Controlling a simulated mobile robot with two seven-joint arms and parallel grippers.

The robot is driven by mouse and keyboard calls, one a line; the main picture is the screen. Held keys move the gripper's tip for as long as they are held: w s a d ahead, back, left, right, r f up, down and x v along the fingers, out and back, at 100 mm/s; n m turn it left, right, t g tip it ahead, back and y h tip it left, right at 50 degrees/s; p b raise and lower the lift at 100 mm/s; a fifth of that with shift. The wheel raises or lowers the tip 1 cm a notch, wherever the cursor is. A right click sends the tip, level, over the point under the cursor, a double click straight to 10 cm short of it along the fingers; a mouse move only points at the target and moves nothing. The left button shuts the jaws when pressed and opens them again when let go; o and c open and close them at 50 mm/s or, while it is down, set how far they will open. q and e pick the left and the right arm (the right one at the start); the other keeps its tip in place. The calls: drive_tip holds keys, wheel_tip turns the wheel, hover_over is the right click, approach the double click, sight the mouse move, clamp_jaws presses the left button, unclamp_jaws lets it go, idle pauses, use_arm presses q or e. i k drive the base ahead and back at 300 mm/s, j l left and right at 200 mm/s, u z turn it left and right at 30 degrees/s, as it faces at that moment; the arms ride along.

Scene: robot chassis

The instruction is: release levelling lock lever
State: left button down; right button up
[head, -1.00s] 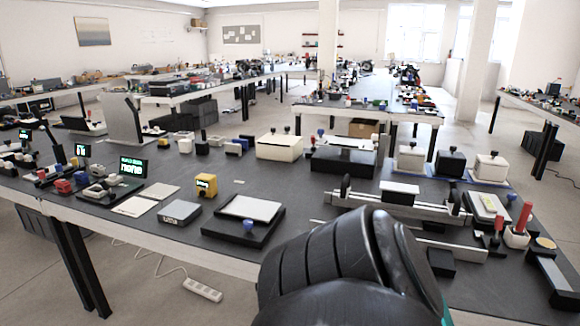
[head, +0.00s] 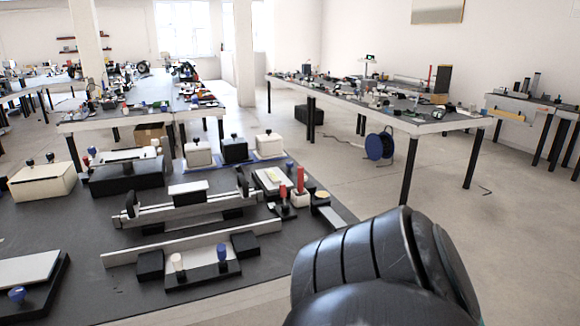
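I cannot tell for certain which part is the levelling lock lever. In the head view, a blue knob (head: 222,252) and a cream knob (head: 177,261) stand upright on a low black base (head: 204,276) at the table's front. A long pale bar (head: 125,256) runs just behind them, between black blocks. Behind it is a rail fixture (head: 150,216) with a carriage (head: 190,189). A red handle (head: 300,179) stands upright on a white block at the bench's right. Neither gripper shows. A dark ribbed arm link of mine fills the lower right.
The dark bench top (head: 75,240) has free room left of the rail. A cream box (head: 42,181) and several knobbed boxes (head: 235,150) stand behind. Right of the bench is open floor (head: 400,195), with a blue cable reel (head: 380,146) and another table (head: 400,118) beyond.

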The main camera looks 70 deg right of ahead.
sight(238, 169)
drive_tip(key=z, duration=3.1)
